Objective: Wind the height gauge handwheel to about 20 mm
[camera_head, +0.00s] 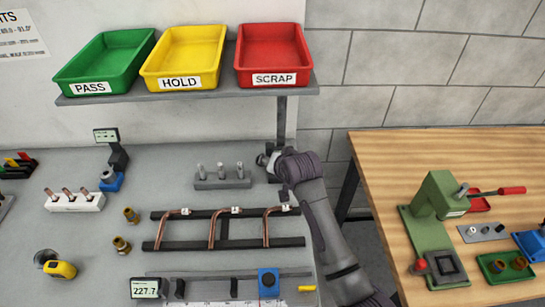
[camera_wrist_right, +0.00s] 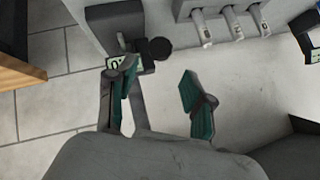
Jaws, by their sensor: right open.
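In the right wrist view, a dark grey device that looks like the height gauge (camera_wrist_right: 113,22) stands at the top left. A round black knob, apparently its handwheel (camera_wrist_right: 160,49), sticks out from it. Its green readout (camera_wrist_right: 112,61) is partly covered by a finger, so the number cannot be read. My right gripper (camera_wrist_right: 158,82) is open and empty, with the handwheel just beyond the gap between its fingertips. In the head view my right gripper (camera_head: 269,160) is at the table's back right, and my arm hides most of the gauge. My left gripper is not in view.
A grey block with upright pins (camera_head: 222,183) stands left of my right gripper. A rack with copper tubes (camera_head: 224,230) lies in front. A shelf (camera_head: 200,93) with green, yellow and red trays hangs above. A wooden table (camera_head: 380,165) stands to the right, across a gap.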

